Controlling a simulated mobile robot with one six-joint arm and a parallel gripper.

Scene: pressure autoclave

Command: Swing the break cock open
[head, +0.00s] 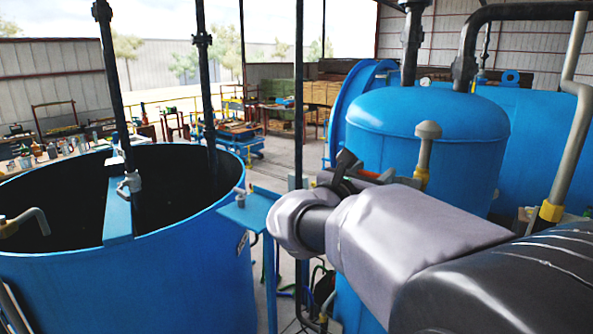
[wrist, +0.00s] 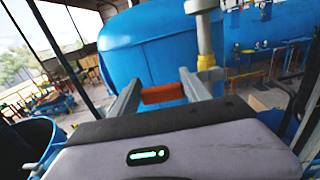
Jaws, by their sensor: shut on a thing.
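The red-orange handle (wrist: 163,93) of what looks like the break cock lies crosswise between the two grey fingers of my gripper (wrist: 158,84) in the wrist view. The fingers are shut on it. In the head view a small red-orange part of the handle (head: 371,176) shows beside my gripper (head: 385,176), mostly behind my wrist. Just right of the handle stands an upright grey pipe with a yellow collar (wrist: 206,62), which also shows in the head view (head: 428,145). I cannot see how the handle joins the pipe.
A blue domed vessel (head: 430,125) stands close behind my gripper. A large open blue tank (head: 130,265) is at left, with a small blue stand (head: 250,208) beside it. A bent grey pipe (head: 570,130) rises at right. Benches with bottles are farther back.

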